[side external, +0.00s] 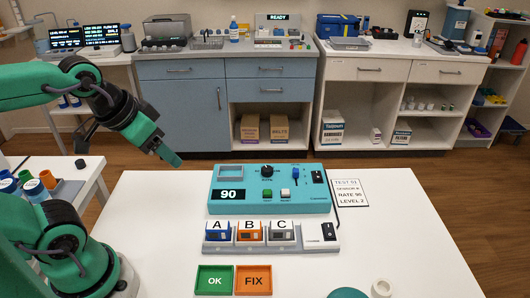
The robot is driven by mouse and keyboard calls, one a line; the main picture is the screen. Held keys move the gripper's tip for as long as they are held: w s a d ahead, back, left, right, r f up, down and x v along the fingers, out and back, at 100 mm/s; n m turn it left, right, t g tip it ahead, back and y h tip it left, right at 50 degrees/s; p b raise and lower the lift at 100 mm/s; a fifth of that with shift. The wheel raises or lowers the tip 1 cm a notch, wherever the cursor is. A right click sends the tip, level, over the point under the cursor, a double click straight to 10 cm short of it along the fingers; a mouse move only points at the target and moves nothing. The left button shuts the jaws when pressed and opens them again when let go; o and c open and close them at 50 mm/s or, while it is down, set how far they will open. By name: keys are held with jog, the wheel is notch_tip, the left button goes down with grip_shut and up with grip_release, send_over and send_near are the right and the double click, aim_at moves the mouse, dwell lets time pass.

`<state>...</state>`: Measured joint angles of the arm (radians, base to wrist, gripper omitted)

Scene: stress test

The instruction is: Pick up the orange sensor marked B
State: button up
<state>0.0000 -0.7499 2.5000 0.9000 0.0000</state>
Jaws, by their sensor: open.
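The orange sensor marked B (250,237) sits upright in the middle slot of a pale holder (305,246) on the white table. The blue sensor marked A (217,236) stands to its left and the grey-white sensor marked C (283,237) to its right, both close beside it. My gripper (166,153) is open and up to the left of the holder, well apart from all three sensors. I see it from the side, and no object shows in it.
A teal test box (270,208) reading 90 stands right behind the sensors. A card (350,193) lies to its right. Green OK (214,282) and orange FIX (253,281) trays lie in front. The table's right side is clear.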

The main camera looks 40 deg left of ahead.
dwell(0.3)
jog(key=m+g, duration=0.5)
jog(key=m, duration=2.1)
send_over(250, 225)
notch_tip(250, 225, down, 12)
jog(key=shift+f, duration=0.25)
jog(key=shift+d+f+m+g, duration=0.2)
jog(key=shift+f+m+g, duration=0.1)
jog(key=shift+f+m, duration=0.15)
jog(key=shift+a+f, duration=0.15)
jog(key=shift+f, duration=1.8)
jog(key=shift+a+f, duration=0.1)
jog(key=shift+f, duration=1.8)
jog(key=shift+c, duration=0.4)
jog(key=c, duration=0.7)
